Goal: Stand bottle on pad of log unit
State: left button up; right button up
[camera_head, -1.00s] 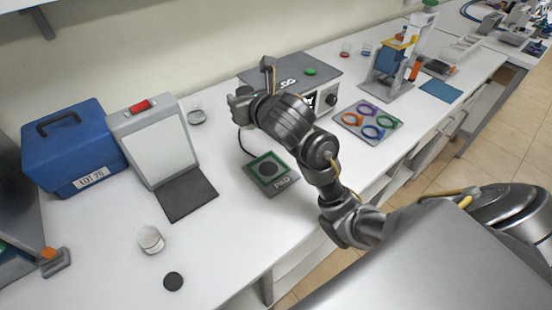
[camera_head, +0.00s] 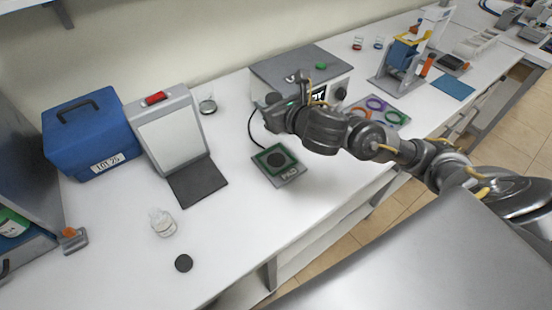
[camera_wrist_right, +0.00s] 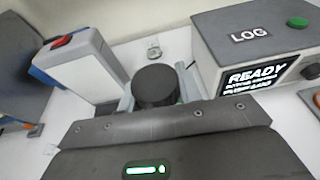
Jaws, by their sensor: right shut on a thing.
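The log unit is a grey-topped box (camera_head: 290,72) with a green button, behind the pad. It shows in the right wrist view (camera_wrist_right: 250,36), its screen reading READY. Its pad (camera_head: 291,173) is a small plate with a green frame and dark round centre, cabled to the unit. My right gripper (camera_head: 275,115) is above and behind the pad. In the right wrist view the gripper (camera_wrist_right: 155,95) is shut on a bottle with a dark round top (camera_wrist_right: 155,84); the bottle's body is mostly hidden. The pad's visible top is empty. My left gripper is not in view.
An open clear bottle (camera_head: 163,224) and a dark disc (camera_head: 183,263) are at the front left. A white panel stand (camera_head: 170,138), a blue case (camera_head: 85,140) and a small glass (camera_head: 207,106) stand left. Coloured rings (camera_head: 378,104) lie right. Counter around the pad's left is clear.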

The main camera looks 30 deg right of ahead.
jog(key=shift+s+f+p, duration=0.25)
jog(key=shift+s+p, duration=0.2)
jog(key=shift+s, duration=0.1)
jog(key=s+f+n+g+y+p, duration=0.25)
jog(key=s+n+y+p, duration=0.2)
jog(key=s, duration=0.55)
jog(key=w+d+f+b, duration=0.1)
jog(key=w+f+b, duration=0.8)
jog(key=b, duration=0.9)
jog(key=w+y, duration=0.1)
jog(key=w, duration=0.2)
jog(key=shift+w+t+b, duration=0.35)
jog(key=shift+b, duration=0.05)
